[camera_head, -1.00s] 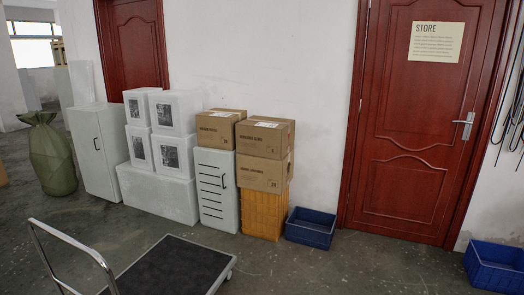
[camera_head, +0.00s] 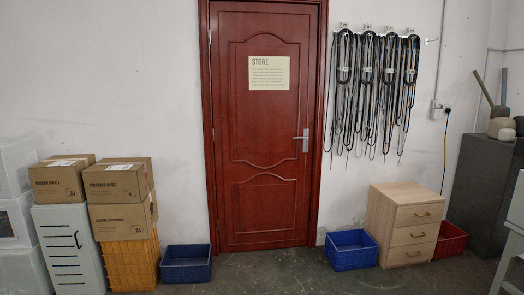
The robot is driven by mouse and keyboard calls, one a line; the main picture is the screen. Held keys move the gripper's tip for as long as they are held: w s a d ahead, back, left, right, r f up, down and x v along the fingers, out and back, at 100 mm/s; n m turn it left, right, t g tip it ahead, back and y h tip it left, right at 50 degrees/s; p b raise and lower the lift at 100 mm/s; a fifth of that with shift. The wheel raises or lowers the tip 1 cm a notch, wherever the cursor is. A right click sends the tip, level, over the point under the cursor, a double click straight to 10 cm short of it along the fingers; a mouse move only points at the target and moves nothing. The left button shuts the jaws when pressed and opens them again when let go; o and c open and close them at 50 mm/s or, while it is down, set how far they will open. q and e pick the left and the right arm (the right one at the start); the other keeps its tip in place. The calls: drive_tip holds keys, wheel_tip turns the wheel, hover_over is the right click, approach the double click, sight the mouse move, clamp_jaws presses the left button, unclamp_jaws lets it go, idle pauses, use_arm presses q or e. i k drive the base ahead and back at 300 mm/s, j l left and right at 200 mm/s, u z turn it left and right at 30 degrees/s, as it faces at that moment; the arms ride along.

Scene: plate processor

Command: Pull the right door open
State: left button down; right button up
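The right door (camera_head: 264,130) is a red-brown panelled door with a paper sign reading STORE (camera_head: 269,73). It stands shut in its red-brown frame near the middle of the head view. Its silver lever handle (camera_head: 305,140) is on the door's right side, with the lever pointing left. Neither of my grippers shows in the head view, so I cannot see whether they are open or shut.
Blue crates stand left (camera_head: 186,264) and right (camera_head: 351,248) of the door. Cardboard boxes (camera_head: 117,183) are stacked at left. Cables (camera_head: 375,85) hang right of the door, above a wooden drawer unit (camera_head: 405,225). The visible floor before the door is clear.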

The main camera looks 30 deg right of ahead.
sight(264, 55)
drive_tip(key=i+l+z, duration=0.55)
drive_tip(key=i+z, duration=1.25)
drive_tip(key=i+u, duration=0.1)
drive_tip(key=i, duration=0.35)
drive_tip(key=i+l+u, duration=0.15)
drive_tip(key=i, duration=0.25)
drive_tip(key=i+l+u, duration=0.1)
drive_tip(key=i, duration=0.35)
